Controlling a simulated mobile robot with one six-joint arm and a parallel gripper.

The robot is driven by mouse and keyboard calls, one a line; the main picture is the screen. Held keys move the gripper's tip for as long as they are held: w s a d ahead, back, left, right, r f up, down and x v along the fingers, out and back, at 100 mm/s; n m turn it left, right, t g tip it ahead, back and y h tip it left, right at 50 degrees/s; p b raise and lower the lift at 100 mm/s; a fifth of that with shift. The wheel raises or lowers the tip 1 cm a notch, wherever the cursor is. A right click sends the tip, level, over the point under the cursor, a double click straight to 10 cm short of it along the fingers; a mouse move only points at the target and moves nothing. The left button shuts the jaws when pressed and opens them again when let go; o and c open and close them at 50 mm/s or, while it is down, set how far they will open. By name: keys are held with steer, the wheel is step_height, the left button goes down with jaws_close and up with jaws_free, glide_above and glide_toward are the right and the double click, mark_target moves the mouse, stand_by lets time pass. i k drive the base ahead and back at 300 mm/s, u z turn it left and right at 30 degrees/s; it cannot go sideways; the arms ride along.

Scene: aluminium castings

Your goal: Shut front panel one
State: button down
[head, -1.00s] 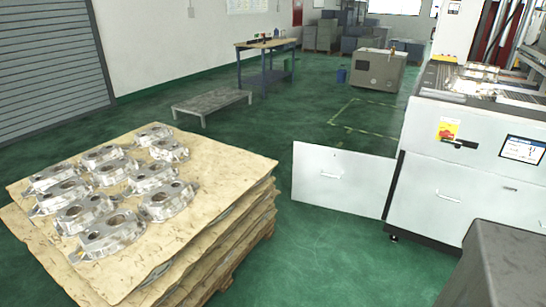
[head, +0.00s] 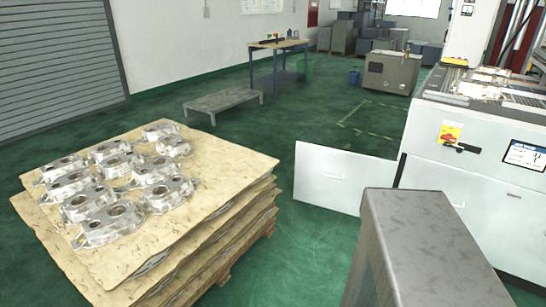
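A white front panel (head: 330,177) with a small handle stands swung open at the left end of the white machine (head: 460,165). It sticks out to the left over the green floor, its right edge close to the machine's front corner. More white panels with handles are on the machine's front, partly hidden by a grey block-shaped part (head: 412,222) in the foreground, which may be mine. My gripper is not in view.
A pallet stack (head: 215,181) with several aluminium castings (head: 90,222) stands at left, with a floor gap between it and the open panel. A low grey platform (head: 222,101), a workbench (head: 279,62) and a grey cabinet (head: 391,73) stand farther back.

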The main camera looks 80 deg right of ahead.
mark_target(336, 180)
steer(key=z, duration=0.5)
steer(key=k, duration=0.15)
steer(key=u, duration=1.55)
steer(key=k, duration=2.15)
steer(key=z, duration=0.9)
